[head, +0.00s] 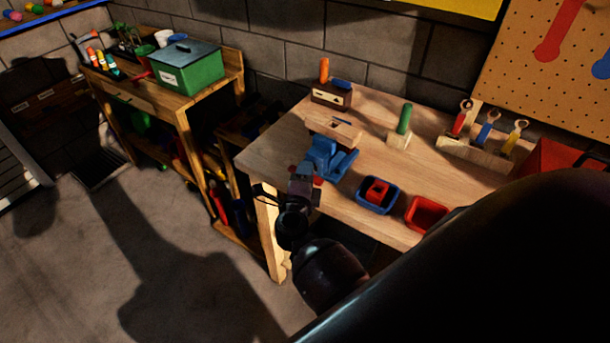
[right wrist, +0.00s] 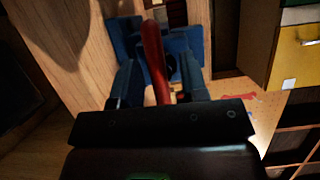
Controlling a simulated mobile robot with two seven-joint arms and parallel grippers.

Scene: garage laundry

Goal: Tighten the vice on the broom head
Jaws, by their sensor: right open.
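The blue vice (head: 325,155) is mounted at the workbench's front left edge. A light wooden block with a dark slot, which looks like the broom head (head: 345,132), sits at the vice's back side; I cannot tell how firmly the jaws hold it. My right gripper (head: 308,178) is at the front of the vice. In the right wrist view, the vice (right wrist: 190,45) is straight ahead, and its red handle (right wrist: 154,58) stands between the two open fingers (right wrist: 160,82). I cannot tell whether they touch it. My left gripper is not in view.
The wooden workbench (head: 275,150) also carries a blue bin (head: 366,207), a red bin (head: 424,214), a green-handled tool (head: 404,120) and a wrench rack (head: 470,149). A shelf with a green box (head: 190,72) stands at left. The floor before it is clear.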

